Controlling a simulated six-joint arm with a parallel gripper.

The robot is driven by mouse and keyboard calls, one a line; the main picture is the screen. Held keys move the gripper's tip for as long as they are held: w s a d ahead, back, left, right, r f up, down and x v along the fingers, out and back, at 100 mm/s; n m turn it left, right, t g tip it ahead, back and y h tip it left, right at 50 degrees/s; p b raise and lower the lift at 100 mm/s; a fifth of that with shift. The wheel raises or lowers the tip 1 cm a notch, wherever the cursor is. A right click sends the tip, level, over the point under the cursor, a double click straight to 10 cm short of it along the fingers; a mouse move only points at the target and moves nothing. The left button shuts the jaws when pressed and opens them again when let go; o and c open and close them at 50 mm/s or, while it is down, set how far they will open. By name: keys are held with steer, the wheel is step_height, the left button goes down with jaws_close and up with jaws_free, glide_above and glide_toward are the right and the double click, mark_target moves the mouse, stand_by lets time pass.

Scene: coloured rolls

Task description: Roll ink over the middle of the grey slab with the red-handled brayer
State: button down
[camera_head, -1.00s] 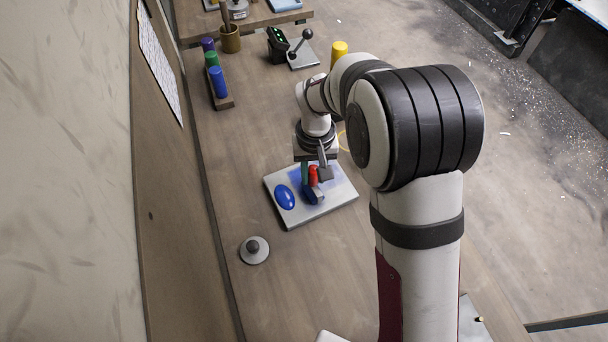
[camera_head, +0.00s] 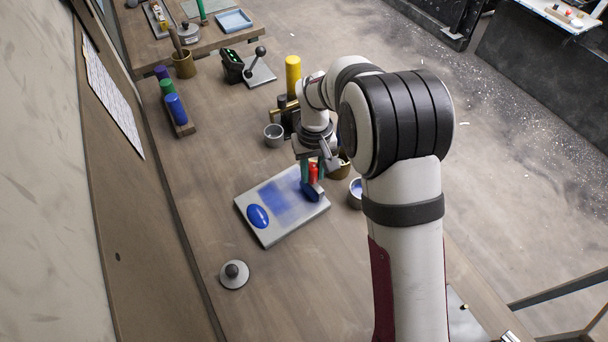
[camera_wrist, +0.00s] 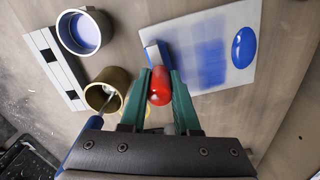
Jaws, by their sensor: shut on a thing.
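The grey slab (camera_head: 270,235) lies on the bench with a glossy blue ink blob (camera_head: 258,216) near its left end. A blue inked patch (camera_head: 285,198) covers its middle; the patch also shows in the wrist view (camera_wrist: 208,62). My gripper (camera_wrist: 160,84) is shut around the red handle (camera_wrist: 160,88) of the brayer, also visible in the head view (camera_head: 313,172). The blue roller (camera_wrist: 156,54) is at the slab's right edge in the head view, left edge in the wrist view. I cannot tell whether it touches the slab. My fingers partly hide the brayer.
A bowl with blue inside (camera_wrist: 84,34) and a brass pot holding a tool (camera_wrist: 97,96) stand close beside the brayer. A grey cup (camera_head: 274,136) and yellow cylinder (camera_head: 293,72) stand behind. A round knobbed weight (camera_head: 234,274) lies in front of the slab.

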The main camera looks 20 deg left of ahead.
steer(key=shift+w+d, duration=0.45)
steer(key=shift+w, duration=0.05)
steer(key=shift+s+a+r, duration=0.1)
steer(key=shift+s+a, duration=0.85)
steer(key=shift+s, duration=0.2)
steer(key=shift+s+a+f, duration=0.1)
steer(key=shift+s+a, duration=0.9)
steer(key=shift+s, duration=0.3)
steer(key=shift+s+a+f, duration=0.1)
steer(key=shift+s+a, duration=0.9)
steer(key=shift+s, duration=0.25)
steer(key=shift+s+a+r, duration=0.1)
steer(key=shift+s+a, duration=0.8)
steer(key=shift+s, duration=0.2)
steer(key=shift+w+d+r, duration=0.1)
steer(key=shift+w+d, duration=0.9)
steer(key=shift+w, duration=0.3)
steer(key=shift+w+d+f, duration=0.1)
steer(key=shift+w+d, duration=0.85)
steer(key=shift+w, duration=0.25)
steer(key=shift+w+d+f, duration=0.1)
steer(key=shift+w+d, duration=0.85)
steer(key=shift+w, duration=0.2)
steer(key=shift+w+d+r, duration=0.1)
steer(key=shift+w+d, duration=0.85)
steer(key=shift+w, duration=0.2)
steer(key=shift+r, duration=0.15)
